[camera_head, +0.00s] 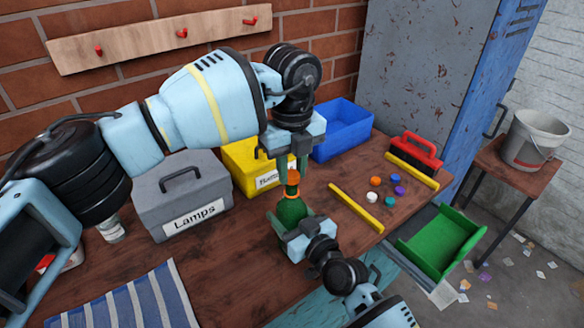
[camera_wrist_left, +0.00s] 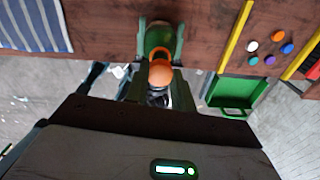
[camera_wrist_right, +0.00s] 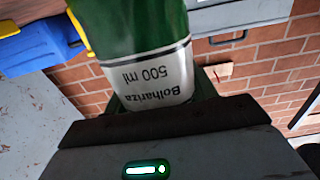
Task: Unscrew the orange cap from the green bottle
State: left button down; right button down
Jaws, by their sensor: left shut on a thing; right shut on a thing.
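The green bottle (camera_head: 291,211) stands upright in the head view, near the front edge of the wooden table. My right gripper (camera_head: 293,230) is shut around its body. The right wrist view shows the bottle (camera_wrist_right: 130,25) close up, with its white "Bolhariza 500 ml" label. The left wrist view shows the cap (camera_wrist_left: 161,75) between the fingers, in line with the bottle (camera_wrist_left: 158,38).
A grey "Lamps" box (camera_head: 182,195), a yellow box (camera_head: 245,165) and a blue bin (camera_head: 342,128) stand behind. Yellow strips (camera_head: 356,208) flank several loose coloured caps to the right. A green tray (camera_head: 440,243) is at the table's right end; a striped cloth (camera_head: 135,300) lies front left.

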aim_at(292, 174)
pick_arm(q)
jog(key=shift+r, duration=1.95)
pick_arm(e)
jog(key=shift+c, duration=2)
grip_release()
pick_arm(q)
jog(key=shift+f, duration=0.15)
pick_arm(e)
jog(key=v, duration=1.2)
